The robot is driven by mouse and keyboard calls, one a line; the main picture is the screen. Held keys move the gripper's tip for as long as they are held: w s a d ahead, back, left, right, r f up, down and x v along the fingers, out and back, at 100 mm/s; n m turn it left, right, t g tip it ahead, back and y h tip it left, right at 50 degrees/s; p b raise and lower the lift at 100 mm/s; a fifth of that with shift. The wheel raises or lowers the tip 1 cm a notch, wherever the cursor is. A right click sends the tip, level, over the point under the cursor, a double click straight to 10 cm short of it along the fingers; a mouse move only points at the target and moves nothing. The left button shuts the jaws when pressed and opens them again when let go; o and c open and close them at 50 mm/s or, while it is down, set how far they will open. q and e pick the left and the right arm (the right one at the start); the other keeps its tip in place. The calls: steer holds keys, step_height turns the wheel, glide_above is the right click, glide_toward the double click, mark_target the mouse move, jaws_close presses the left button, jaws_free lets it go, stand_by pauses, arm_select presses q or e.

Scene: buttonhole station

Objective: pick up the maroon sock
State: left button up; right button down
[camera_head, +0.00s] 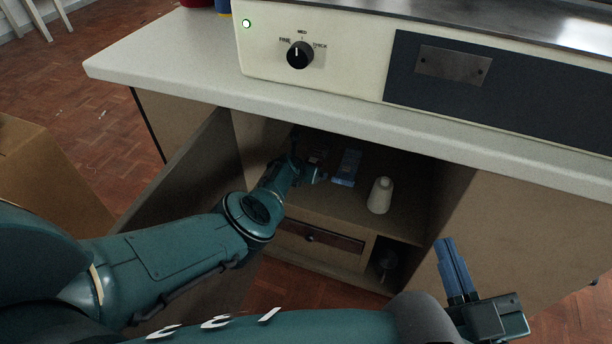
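My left arm reaches into the open cabinet under the counter. My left gripper (312,158) is in the dark upper part of the cabinet, and its fingers are too dim to make out. A small dark reddish patch (318,151) shows beside it; I cannot tell whether this is the maroon sock. No other maroon sock is clearly visible. My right gripper (446,243) is outside the cabinet at the lower right, its blue fingers side by side, shut and empty.
A blue item (347,167) and a white cone-shaped spool (380,195) stand on the cabinet shelf (340,205). The open door (195,175) is at the left. A machine with a dial (300,55) is on the counter (180,65).

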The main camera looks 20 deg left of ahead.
arm_select(q)
steer(key=shift+w, duration=0.1)
steer(key=c, duration=1.1)
